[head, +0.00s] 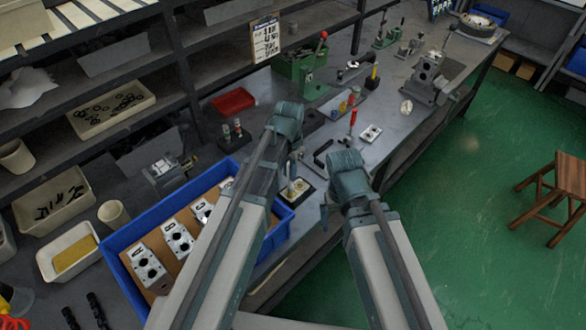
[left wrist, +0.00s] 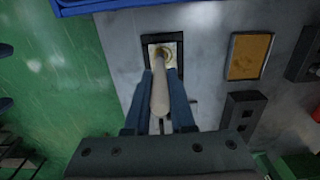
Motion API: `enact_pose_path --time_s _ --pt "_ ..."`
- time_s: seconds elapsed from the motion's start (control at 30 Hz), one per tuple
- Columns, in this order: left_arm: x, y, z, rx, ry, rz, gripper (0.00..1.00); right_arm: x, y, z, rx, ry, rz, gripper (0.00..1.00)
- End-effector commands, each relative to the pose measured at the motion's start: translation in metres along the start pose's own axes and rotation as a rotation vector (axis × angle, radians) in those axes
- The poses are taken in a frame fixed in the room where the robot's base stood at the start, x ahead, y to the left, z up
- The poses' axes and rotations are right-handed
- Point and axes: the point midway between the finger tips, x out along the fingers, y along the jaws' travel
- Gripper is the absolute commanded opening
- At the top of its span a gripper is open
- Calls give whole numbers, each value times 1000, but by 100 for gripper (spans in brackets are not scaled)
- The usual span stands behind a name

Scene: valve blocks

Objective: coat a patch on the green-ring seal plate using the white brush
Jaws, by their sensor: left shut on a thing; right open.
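A small pale plate (left wrist: 173,49) sits in a black square base on the grey bench, with a yellowish round mark on it. It also shows in the head view (head: 300,187); a green ring cannot be made out. My left gripper (left wrist: 160,78) is shut on the white brush (left wrist: 159,100). The brush points at the plate, its tip over the round mark; contact cannot be told. In the head view my left gripper (head: 294,160) is just above the plate. My right gripper (head: 326,212) is open and empty at the bench's front edge, right of the plate.
A blue crate (head: 117,262) with several valve blocks lies left of the plate. A black-framed tan panel (left wrist: 249,56) and a dark block (left wrist: 243,112) lie beside the plate. Tools and a green box (head: 300,66) stand further back. Green floor lies off the front edge.

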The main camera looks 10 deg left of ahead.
Motion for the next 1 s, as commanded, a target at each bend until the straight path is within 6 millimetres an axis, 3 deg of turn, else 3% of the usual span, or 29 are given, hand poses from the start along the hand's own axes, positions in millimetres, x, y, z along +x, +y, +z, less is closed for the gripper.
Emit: enact_pose_path --time_s 0.27,0.77,1.0 --pt "-1 0 20 -1 1 0 0 -1 0 0 0 0 0 99" --pt "0 -12 19 0 1 0 0 0 0 0 0 0 0 99" --pt "-1 -12 7 1 1 0 0 -1 0 0 0 0 0 99"
